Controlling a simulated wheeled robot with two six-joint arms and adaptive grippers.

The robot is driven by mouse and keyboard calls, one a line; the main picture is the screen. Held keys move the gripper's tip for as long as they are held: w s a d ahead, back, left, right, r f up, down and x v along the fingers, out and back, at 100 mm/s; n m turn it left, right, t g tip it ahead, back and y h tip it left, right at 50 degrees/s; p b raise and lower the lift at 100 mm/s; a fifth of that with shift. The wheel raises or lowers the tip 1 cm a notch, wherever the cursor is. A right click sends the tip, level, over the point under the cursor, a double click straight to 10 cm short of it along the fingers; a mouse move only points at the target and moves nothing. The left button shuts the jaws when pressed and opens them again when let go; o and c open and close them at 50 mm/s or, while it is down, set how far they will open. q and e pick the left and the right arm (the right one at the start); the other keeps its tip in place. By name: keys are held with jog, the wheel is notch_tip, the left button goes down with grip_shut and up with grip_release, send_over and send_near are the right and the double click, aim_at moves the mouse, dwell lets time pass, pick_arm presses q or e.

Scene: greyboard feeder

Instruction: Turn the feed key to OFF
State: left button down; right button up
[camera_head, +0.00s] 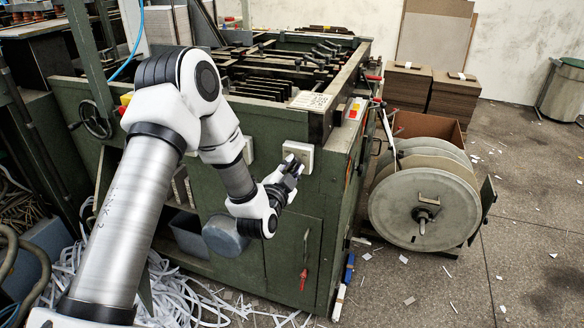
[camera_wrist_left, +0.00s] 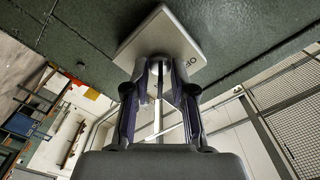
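The pale square key plate (camera_head: 298,157) is on the upper green front panel of the machine. In the left wrist view the plate (camera_wrist_left: 182,38) lies straight ahead, with dark lettering near its right edge. My left gripper (camera_head: 290,170) is right at the plate, its fingers just in front of it. The key's angle is hidden by the fingers. My right gripper is not in view.
A second pale plate (camera_head: 248,150) is to the left. A big grey reel (camera_head: 424,208) stands to the right. Paper strips (camera_head: 185,290) litter the floor below. The floor at the right is mostly clear.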

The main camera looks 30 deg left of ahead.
pick_arm(q)
jog(key=shift+f+n, duration=0.1)
jog(key=shift+n, duration=0.2)
jog(key=n+b, duration=0.1)
jog(key=n, duration=0.3)
jog(key=shift+f, duration=0.1)
jog(key=n+b, duration=0.2)
jog(key=n, duration=0.2)
jog(key=shift+s+n, duration=0.1)
jog(key=shift+n, duration=0.3)
jog(key=n+b, duration=0.2)
jog(key=n, duration=0.2)
jog(key=shift+f, duration=0.1)
jog(key=shift+n+b, duration=0.9)
jog(key=shift+n, duration=1.3)
jog(key=c, duration=1.3)
grip_release()
jog(key=shift+c, duration=0.2)
